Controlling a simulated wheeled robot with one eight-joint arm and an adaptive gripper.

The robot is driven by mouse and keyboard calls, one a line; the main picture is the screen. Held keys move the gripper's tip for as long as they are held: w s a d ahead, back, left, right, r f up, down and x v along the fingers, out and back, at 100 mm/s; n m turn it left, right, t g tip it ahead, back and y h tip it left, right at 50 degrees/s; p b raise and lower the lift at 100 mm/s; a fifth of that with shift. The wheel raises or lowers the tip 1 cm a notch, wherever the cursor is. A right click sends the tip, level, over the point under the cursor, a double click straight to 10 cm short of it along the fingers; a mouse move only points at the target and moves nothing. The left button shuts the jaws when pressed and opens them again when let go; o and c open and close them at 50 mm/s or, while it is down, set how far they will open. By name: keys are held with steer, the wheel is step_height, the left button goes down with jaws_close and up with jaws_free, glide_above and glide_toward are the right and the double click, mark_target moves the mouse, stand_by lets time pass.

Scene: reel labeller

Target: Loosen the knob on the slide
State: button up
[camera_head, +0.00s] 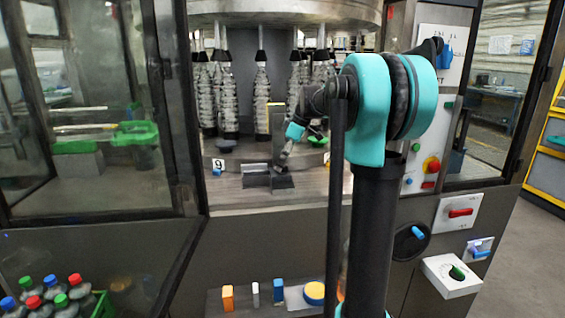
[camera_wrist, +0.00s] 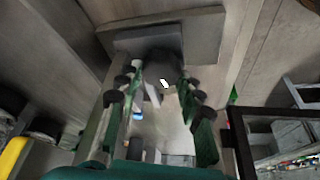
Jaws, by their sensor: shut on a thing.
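The slide (camera_head: 262,181) is a dark grey bracket with a flat foot and an upright part on the metal deck inside the machine. In the wrist view its grey plates (camera_wrist: 205,35) cross the top. The knob (camera_wrist: 165,67) is dark and rounded with a small white mark, in front of the slide. My gripper (camera_head: 284,158) reaches in to the slide from the right. In the wrist view my gripper (camera_wrist: 158,78) has its green-and-black fingers on both sides of the knob, shut on it. The knob is hidden by the gripper in the head view.
Several clear bottles (camera_head: 262,95) hang in the carousel behind. A card marked 9 (camera_head: 218,165) stands left of the slide. A control panel with a red button (camera_head: 431,165) is at the right. A crate of bottles (camera_head: 103,304) is at lower left.

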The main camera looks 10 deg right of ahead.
steer(key=shift+n+g, duration=0.4)
steer(key=shift+n, duration=0.7)
steer(key=o, duration=0.9)
